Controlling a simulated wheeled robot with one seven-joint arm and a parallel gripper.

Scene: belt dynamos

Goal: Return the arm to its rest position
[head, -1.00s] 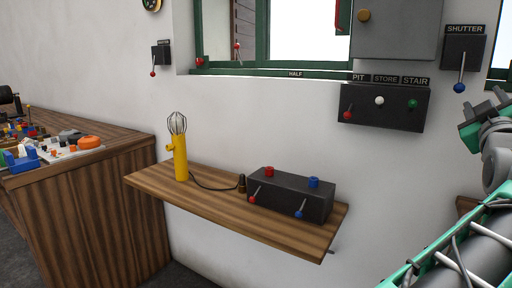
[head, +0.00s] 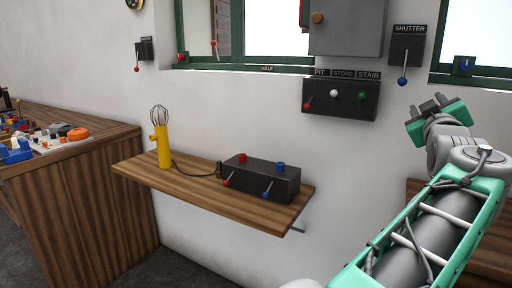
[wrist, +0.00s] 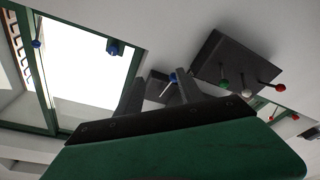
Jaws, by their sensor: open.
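My gripper (head: 437,109) is at the right of the head view, raised in front of the white wall below the shutter switch. Its green body fills the lower part of the wrist view, with two dark fingers (wrist: 160,92) standing apart. It is open and nothing shows between the fingers except the background. My green and grey arm reaches up from the lower right of the head view.
The shutter switch (head: 407,47) and the switch box (head: 341,99) with red, white and green levers are on the wall near my gripper. A bench (head: 84,180) stands left.

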